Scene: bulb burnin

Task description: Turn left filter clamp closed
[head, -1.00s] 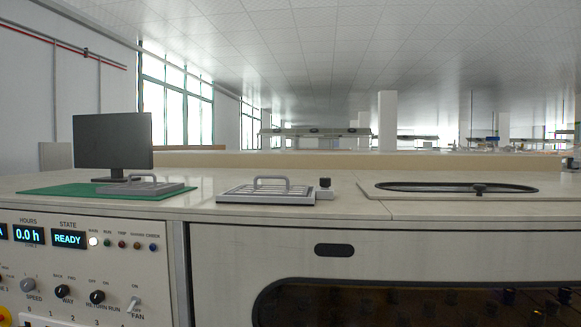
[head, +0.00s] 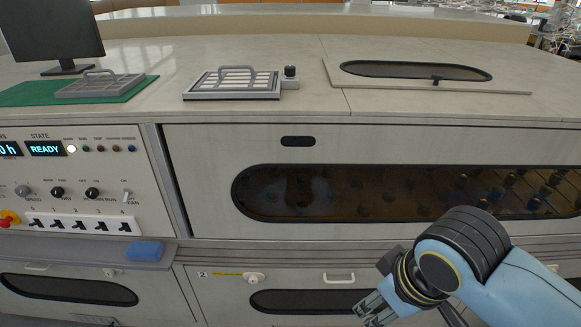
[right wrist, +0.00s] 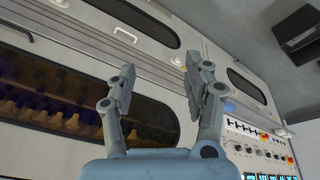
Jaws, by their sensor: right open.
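A grey slatted filter (head: 235,82) with a handle sits in a dark-edged frame on the bench top. A clamp with a black knob (head: 290,72) stands at the frame's right edge; which way it is turned cannot be told. My right gripper (head: 368,309) is low at the front right of the cabinet, well below and apart from the clamp. In the right wrist view its two fingers (right wrist: 160,72) are spread, with nothing between them. My left gripper is not in view.
A second slatted filter (head: 100,86) lies on a green mat (head: 25,95) near a monitor (head: 55,30). An oval opening (head: 415,70) lies at the right. The cabinet front has a dark window (head: 400,193), a control panel (head: 85,170) and a blue block (head: 145,250).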

